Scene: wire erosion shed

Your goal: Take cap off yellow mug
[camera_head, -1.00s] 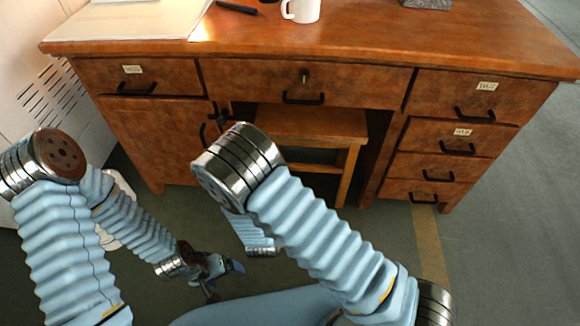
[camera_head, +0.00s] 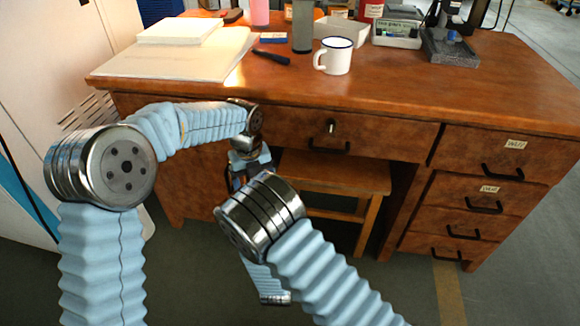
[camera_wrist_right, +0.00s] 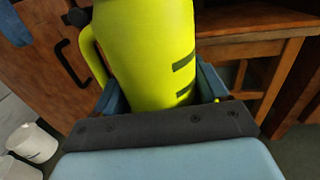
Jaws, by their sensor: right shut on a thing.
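The yellow mug (camera_wrist_right: 145,55) fills the upper middle of the right wrist view, with its handle at the left and dark marks on its side. My right gripper (camera_wrist_right: 162,88) is shut on it, one finger on each side. The mug's top is cut off by the picture edge, so I see no cap. In the head view the mug and my right gripper do not show. My left gripper (camera_head: 243,172) hangs in front of the desk below its top, partly behind my right arm. Its fingers are too small and covered to read.
The wooden desk (camera_head: 400,105) carries a white mug (camera_head: 334,56), a dark cylinder (camera_head: 303,28), a black-handled tool (camera_head: 270,57), papers (camera_head: 175,58) and a grey block (camera_head: 450,50). A stool (camera_head: 335,172) stands under it. White containers (camera_wrist_right: 32,143) are on the floor.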

